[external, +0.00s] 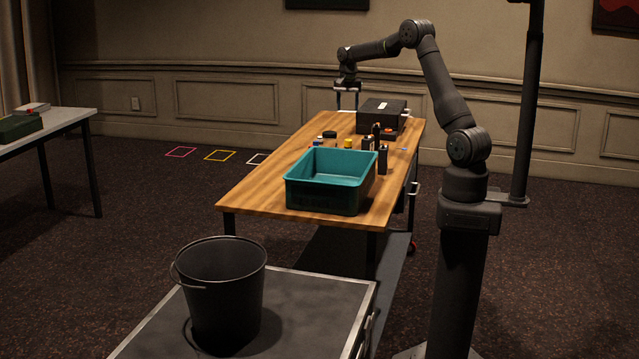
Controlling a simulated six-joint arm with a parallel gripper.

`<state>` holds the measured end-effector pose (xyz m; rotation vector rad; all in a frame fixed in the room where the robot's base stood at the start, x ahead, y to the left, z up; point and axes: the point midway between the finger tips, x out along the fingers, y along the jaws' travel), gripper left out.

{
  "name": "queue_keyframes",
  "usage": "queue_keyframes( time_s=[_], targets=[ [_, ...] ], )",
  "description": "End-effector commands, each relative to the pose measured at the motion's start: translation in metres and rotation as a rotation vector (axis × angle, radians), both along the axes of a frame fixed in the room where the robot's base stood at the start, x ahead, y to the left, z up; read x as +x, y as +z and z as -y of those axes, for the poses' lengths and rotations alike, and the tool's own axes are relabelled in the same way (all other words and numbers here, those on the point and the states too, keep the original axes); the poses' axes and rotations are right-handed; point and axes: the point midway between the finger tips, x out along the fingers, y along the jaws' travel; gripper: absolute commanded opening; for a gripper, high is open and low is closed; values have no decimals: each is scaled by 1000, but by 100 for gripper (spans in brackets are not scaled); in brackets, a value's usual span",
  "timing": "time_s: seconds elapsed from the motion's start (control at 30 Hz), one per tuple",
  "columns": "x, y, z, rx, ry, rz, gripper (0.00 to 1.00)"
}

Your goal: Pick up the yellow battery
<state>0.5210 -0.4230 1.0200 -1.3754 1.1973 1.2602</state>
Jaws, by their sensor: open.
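A small yellow object (348,143), which looks like the yellow battery, stands on the wooden table (262,182) just behind the teal bin. It is small in this view and its exact shape is hard to tell. My gripper (347,107) is open and points down over the far end of the table, beyond the yellow object and apart from it. No object shows between its fingers.
A teal bin (329,198) stands at the table's near end and looks empty. Dark cylinders (383,159) stand close to the yellow object. A black case (381,114) lies behind them. A black bucket (220,290) stands on a cart in front.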

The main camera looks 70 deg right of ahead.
Motion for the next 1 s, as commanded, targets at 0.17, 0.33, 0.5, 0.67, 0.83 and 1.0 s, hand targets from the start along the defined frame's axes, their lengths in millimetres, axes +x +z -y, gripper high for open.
queue_keyframes(
  time_s=[0.17, 0.33, 0.5, 0.67, 0.83, 1.0],
  targets=[
    [-1, -16, -4, -37, 64, 2, 55],
    [0, -50, 0, -35, 63, -1, 55],
    [0, -87, 4, -35, 62, -1, 55],
    [1, -115, 8, -35, 62, 1, 55],
    [2, -127, 9, -36, 62, 2, 55],
    [0, -137, 10, -36, 62, 1, 55]
  ],
)
